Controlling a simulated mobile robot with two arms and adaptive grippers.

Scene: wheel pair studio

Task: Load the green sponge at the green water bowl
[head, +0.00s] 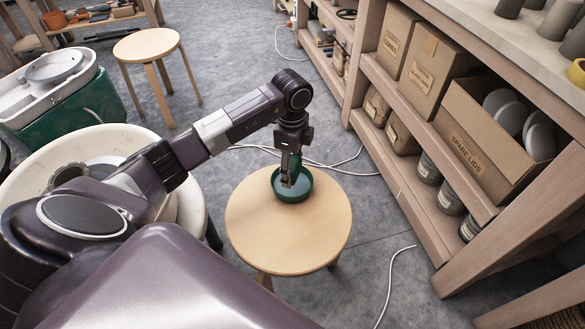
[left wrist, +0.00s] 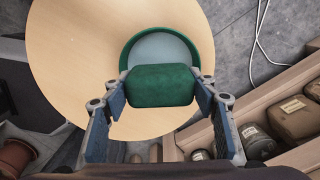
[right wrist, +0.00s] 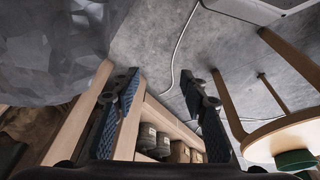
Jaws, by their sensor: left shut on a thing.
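The green sponge (left wrist: 161,86) is a rounded block held between the two fingers of my left gripper (left wrist: 161,92). The green water bowl (left wrist: 160,33) sits on a round wooden stool (left wrist: 75,60), with pale water inside. In the left wrist view the sponge covers the bowl's near side. In the head view my left gripper (head: 288,182) points down over the bowl (head: 293,198); the sponge is hard to make out there, and its height above the water cannot be told. My right gripper (right wrist: 160,78) is open and empty in the right wrist view, away from the stool.
A wooden shelf unit (head: 425,215) with cartons and jars stands right of the stool. A white cable (head: 392,285) lies on the floor. Another stool (head: 145,43) and a pottery wheel (head: 62,75) are at the back left. The stool top around the bowl is clear.

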